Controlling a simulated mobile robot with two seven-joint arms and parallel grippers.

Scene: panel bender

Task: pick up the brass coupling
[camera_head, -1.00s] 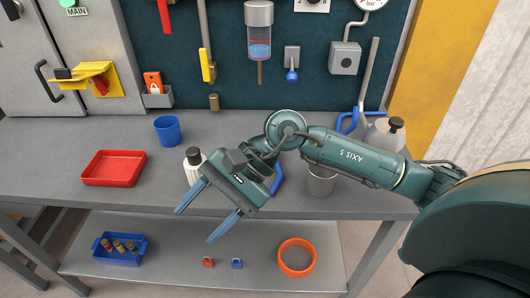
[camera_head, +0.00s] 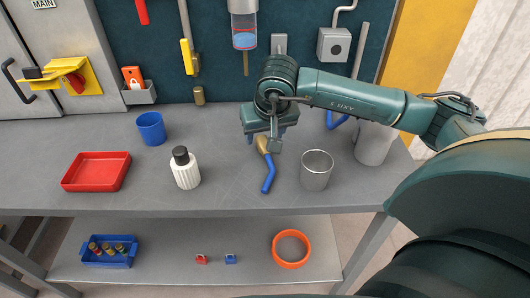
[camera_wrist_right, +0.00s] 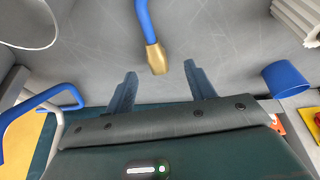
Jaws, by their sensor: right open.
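A brass coupling (camera_head: 264,145) forms the end of a short blue hose (camera_head: 268,177) lying on the grey workbench. In the right wrist view the brass coupling (camera_wrist_right: 156,60) shows just ahead of the gap between the fingertips, with the blue hose (camera_wrist_right: 144,20) running away from it. My right gripper (camera_head: 263,141) is above the coupling, pointing down, and hides part of it in the head view. In the wrist view the right gripper (camera_wrist_right: 160,78) is open and empty, its fingers apart. My left gripper is not in view.
A metal cup (camera_head: 316,170) and a grey jug (camera_head: 372,144) stand right of the hose. A white bottle (camera_head: 185,170), blue cup (camera_head: 151,128) and red tray (camera_head: 97,172) are to its left.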

